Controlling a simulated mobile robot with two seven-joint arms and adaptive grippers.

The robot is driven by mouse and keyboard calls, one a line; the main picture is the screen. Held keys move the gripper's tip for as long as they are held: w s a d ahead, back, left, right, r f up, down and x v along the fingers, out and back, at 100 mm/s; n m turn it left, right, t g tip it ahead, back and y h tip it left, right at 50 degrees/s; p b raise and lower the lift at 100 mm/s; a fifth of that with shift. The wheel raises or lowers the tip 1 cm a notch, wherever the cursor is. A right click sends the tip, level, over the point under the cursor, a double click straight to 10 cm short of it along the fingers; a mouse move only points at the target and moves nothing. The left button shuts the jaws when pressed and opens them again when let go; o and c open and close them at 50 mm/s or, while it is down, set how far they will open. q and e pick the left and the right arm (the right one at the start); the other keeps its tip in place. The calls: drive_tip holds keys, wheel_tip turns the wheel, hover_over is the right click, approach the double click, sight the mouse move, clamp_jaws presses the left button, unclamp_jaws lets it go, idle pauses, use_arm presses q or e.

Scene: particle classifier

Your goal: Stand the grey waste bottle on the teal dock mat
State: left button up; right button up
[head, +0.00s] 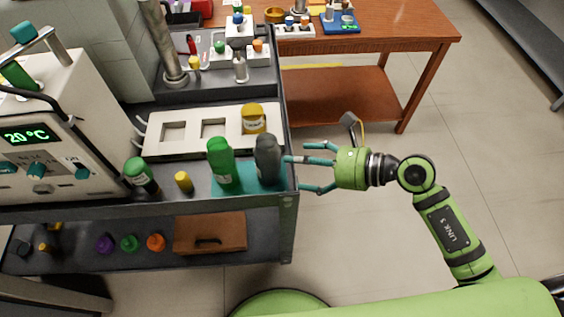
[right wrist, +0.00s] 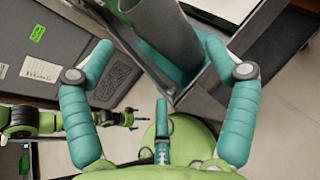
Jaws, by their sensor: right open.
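The grey waste bottle (head: 267,160) stands upright on the right part of the teal dock mat (head: 243,189), at the right end of the bench. In the right wrist view the bottle (right wrist: 165,28) has its base on the teal mat (right wrist: 153,57), and its top is cut off. A green bottle (head: 221,163) stands left of it on the same mat. My right gripper (head: 296,174) is open and empty, just right of the grey bottle. In the right wrist view its teal fingers (right wrist: 158,60) are spread wide with the bottle beyond them. A small green arm, perhaps my left, shows there; its fingers are unclear.
A white tray (head: 155,147) with square wells and a yellow-lidded jar (head: 254,120) stands behind the mat. The bench's right edge is close to the gripper; open floor lies right.

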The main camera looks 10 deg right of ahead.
drive_tip(key=w+d+f+m+t+h, duration=0.2)
drive_tip(key=w+d+f+m+t, duration=0.15)
drive_tip(key=f+m, duration=0.6)
drive_tip(key=w+d+f+m+t+h, duration=0.15)
drive_tip(key=d+f+m+t, duration=0.35)
drive_tip(key=m, duration=0.7)
drive_tip(key=s+d+f+m+g+h, duration=0.1)
drive_tip(key=s+d+f+m+h, duration=0.2)
drive_tip(key=f+m, duration=0.35)
drive_tip(key=s+d+f+m+g+h, duration=0.2)
drive_tip(key=d+f+m, duration=0.15)
drive_tip(key=f, duration=0.55)
drive_tip(key=s+d+f+m+g+h, duration=0.1)
drive_tip(key=s+f+m+g+h, duration=0.25)
drive_tip(key=s+f+m, duration=0.65)
drive_tip(key=s+a+f+m+g, duration=0.1)
drive_tip(key=s+f, duration=0.4)
drive_tip(key=s, duration=0.6)
drive_tip(key=s+a+f+m+g, duration=0.1)
drive_tip(key=s+f+m+g, duration=0.2)
drive_tip(key=s, duration=0.9)
wheel_tip(320, 180, down, 2)
drive_tip(key=g, duration=0.3)
